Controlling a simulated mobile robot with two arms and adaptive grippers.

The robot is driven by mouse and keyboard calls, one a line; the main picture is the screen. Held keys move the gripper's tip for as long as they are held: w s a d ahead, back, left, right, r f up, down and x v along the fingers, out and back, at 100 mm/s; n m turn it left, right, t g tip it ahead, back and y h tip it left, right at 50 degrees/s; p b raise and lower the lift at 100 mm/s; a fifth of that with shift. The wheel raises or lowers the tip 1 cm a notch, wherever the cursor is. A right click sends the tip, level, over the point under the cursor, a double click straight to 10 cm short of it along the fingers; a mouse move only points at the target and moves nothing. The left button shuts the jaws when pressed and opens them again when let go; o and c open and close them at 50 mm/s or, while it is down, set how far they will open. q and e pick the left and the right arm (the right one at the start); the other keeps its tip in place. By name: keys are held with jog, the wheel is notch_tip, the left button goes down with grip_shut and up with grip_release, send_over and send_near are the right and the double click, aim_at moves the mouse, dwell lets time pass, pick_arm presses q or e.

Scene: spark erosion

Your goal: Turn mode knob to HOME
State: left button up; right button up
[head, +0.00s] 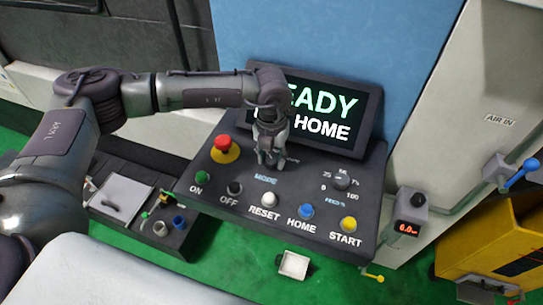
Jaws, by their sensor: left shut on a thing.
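My left gripper (271,158) points down at the control panel (325,203), just above the printed label MODE. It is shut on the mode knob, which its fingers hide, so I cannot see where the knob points. The screen (345,112) behind it shows the word HOME, and above that large green letters partly covered by my arm that end in EADY. My right gripper is not in view.
A red emergency button (224,146) stands left of the gripper. A FEED % knob (342,181) is to the right. Buttons ON, OFF, RESET, HOME (306,211) and START line the front. A blue-handled AIR IN valve (521,173) is at far right.

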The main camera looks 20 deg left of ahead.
aim_at(271, 159)
pick_arm(q)
jog(key=m+b, duration=0.2)
jog(key=b, duration=0.1)
jog(key=m+b, duration=0.2)
jog(key=b, duration=0.2)
jog(key=m+b, duration=0.2)
jog(key=b, duration=0.1)
jog(key=shift+f+m, duration=0.25)
jog(key=shift+m, duration=0.05)
jog(key=shift+r+m+b, duration=0.25)
jog(key=shift+m+b, duration=0.85)
jog(key=shift+b, duration=0.3)
jog(key=shift+a, duration=0.1)
jog(key=o, duration=1.1)
jog(key=shift+o, duration=0.2)
notch_tip(271, 159, up, 12)
